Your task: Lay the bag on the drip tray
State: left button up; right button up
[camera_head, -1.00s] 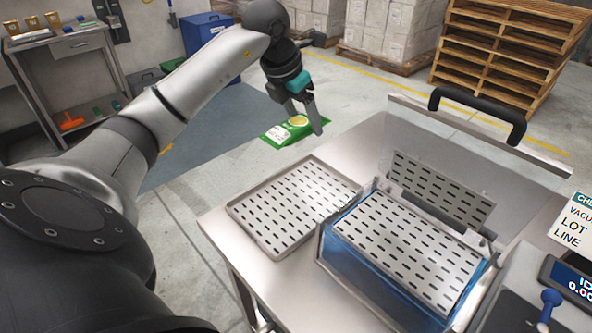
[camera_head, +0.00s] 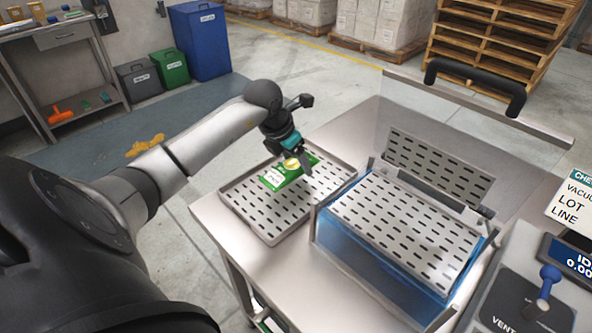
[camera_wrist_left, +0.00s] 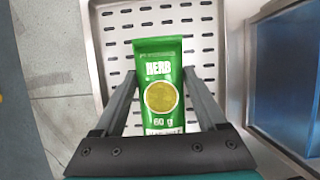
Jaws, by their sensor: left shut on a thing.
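The green bag (camera_head: 283,176), labelled HERB and 60 g, is in my left gripper (camera_head: 302,170). In the left wrist view the bag (camera_wrist_left: 158,62) lies between the two fingers (camera_wrist_left: 160,100), which are closed on its sides. The drip tray (camera_head: 233,208) is a shallow metal tray with slotted holes, on the left part of the steel table. The bag is over the tray's back half; I cannot tell whether it touches the slotted surface. The tray's slotted floor (camera_wrist_left: 200,20) shows behind the bag in the wrist view. My right gripper is not seen.
Right of the tray stands a blue-sided water tank with a slotted platform (camera_head: 405,225) and a raised lid with a black handle (camera_head: 475,85). A control panel with a blue lever (camera_head: 548,280) is at the right. Bins and a side bench stand at the back left.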

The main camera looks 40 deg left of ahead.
aim_at(296, 171)
pick_arm(q)
notch_tip(296, 171, down, 3)
jog(key=shift+f, duration=0.15)
jog(key=shift+f+b, duration=0.2)
jog(key=shift+b, duration=0.15)
jog(key=o, duration=1.3)
jog(key=shift+r, duration=0.15)
jog(key=shift+r, duration=0.2)
jog(key=p+v, duration=0.2)
jog(key=v, duration=0.9)
jog(key=shift+s+r, duration=0.15)
jog(key=shift+r, duration=0.25)
